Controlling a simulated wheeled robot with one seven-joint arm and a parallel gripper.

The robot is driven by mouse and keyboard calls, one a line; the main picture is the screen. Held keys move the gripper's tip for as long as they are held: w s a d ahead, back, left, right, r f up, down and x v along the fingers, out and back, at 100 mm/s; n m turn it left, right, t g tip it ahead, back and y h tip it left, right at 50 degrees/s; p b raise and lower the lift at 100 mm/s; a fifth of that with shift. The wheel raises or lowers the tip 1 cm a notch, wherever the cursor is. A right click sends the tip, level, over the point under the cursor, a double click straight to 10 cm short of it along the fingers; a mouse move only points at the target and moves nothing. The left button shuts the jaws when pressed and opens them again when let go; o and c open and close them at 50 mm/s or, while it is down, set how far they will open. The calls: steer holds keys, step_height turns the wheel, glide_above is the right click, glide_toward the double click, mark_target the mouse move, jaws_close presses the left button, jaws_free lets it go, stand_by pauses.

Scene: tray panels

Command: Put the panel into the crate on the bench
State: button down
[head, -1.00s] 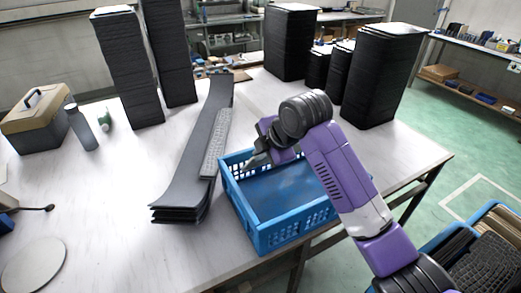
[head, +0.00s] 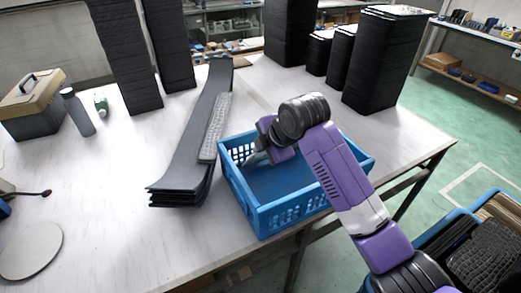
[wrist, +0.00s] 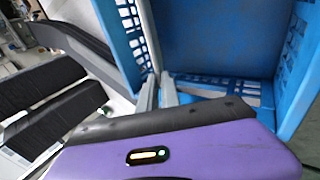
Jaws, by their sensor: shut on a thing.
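The blue crate (head: 262,218) stands on the bench (head: 110,235), with slotted walls and an open top. It also shows in the wrist view (wrist: 133,45). My gripper (head: 252,158) is inside the crate's outline, at its back left corner, pointing down. In the wrist view its two narrow fingers (wrist: 157,92) are close together at a crate corner. The rest of the crate's inside looks empty.
A stack of long dark curved strips (head: 195,150) lies left of the crate, with a grey studded piece (head: 214,128) along it. Tall black stacks (head: 385,60) stand behind. A toolbox (head: 32,105) and bottle (head: 77,112) are far left. The bench's front left is largely clear.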

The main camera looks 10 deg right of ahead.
steer(key=shift+f, duration=0.5)
stand_by(0.8)
steer(key=c, duration=1.5)
jaws_free()
